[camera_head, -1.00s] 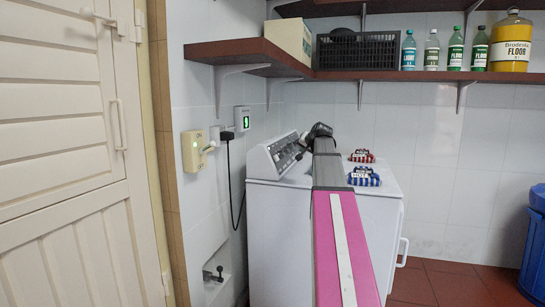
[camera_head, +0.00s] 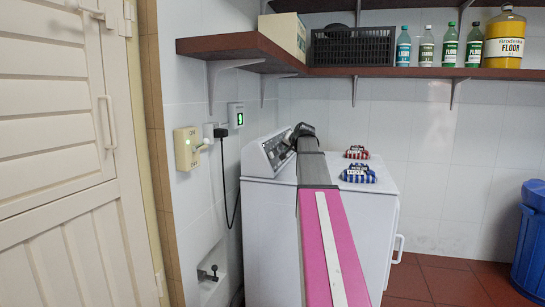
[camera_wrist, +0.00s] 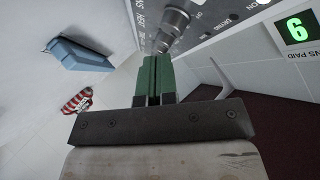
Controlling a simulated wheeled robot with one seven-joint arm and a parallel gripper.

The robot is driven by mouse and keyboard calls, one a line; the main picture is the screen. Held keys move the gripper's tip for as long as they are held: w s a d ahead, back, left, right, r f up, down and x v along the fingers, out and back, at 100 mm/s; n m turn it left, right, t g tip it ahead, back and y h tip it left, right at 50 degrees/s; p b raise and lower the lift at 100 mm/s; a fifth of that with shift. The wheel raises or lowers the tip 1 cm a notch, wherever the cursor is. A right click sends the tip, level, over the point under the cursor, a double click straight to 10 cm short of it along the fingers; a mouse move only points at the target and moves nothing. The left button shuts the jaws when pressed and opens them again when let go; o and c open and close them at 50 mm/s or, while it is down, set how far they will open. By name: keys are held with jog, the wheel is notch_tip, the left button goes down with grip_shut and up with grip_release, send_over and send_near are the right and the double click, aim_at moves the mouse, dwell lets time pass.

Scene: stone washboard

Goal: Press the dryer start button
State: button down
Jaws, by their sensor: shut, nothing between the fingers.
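The white dryer (camera_head: 270,235) stands in the corner, with its tilted grey control panel (camera_head: 268,153) at the back left of its top. The panel also shows along the top of the wrist view (camera_wrist: 215,18), with a grey round knob (camera_wrist: 172,22), printed words and a small lit round spot. I cannot tell which control is the start button. My gripper's green fingers (camera_wrist: 156,68) are together and empty, pointing at the panel just below the knob; contact cannot be told. In the head view, my wrist hides the fingers beside the panel's right end.
A dark red shelf (camera_head: 230,46) runs above. A wall box with a green display (camera_head: 236,115) and a yellowish switch box (camera_head: 187,148) are to the left.

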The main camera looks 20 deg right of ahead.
jog(key=shift+w+a+f, duration=0.5)
jog(key=shift+w+a, duration=0.05)
jog(key=shift+a, duration=0.25)
jog(key=shift+w+a+f, duration=0.45)
jog(key=shift+w+a, duration=0.1)
jog(key=shift+a, duration=0.25)
jog(key=shift+w+a+f, duration=0.1)
jog(key=shift+a, duration=0.1)
dwell(0.9)
jog(key=shift+w+a, duration=0.1)
jog(key=shift+a, duration=0.05)
jog(key=shift+w+a+f, duration=0.4)
jog(key=shift+a, duration=0.2)
dwell(1.3)
jog(key=shift+d, duration=0.1)
dwell(0.3)
jog(key=shift+s+d+r, duration=0.55)
jog(key=shift+s+d, duration=0.05)
jog(key=shift+d, duration=0.2)
jog(key=shift+s+d+r, duration=0.35)
jog(key=shift+s+d, duration=0.1)
jog(key=shift+d, duration=0.2)
jog(key=shift+s+d+r, duration=0.35)
jog(key=shift+s+d, duration=0.05)
jog(key=shift+d, duration=0.2)
jog(key=shift+s+d+r, duration=0.35)
jog(key=shift+s+d, duration=0.1)
jog(key=shift+d, duration=0.2)
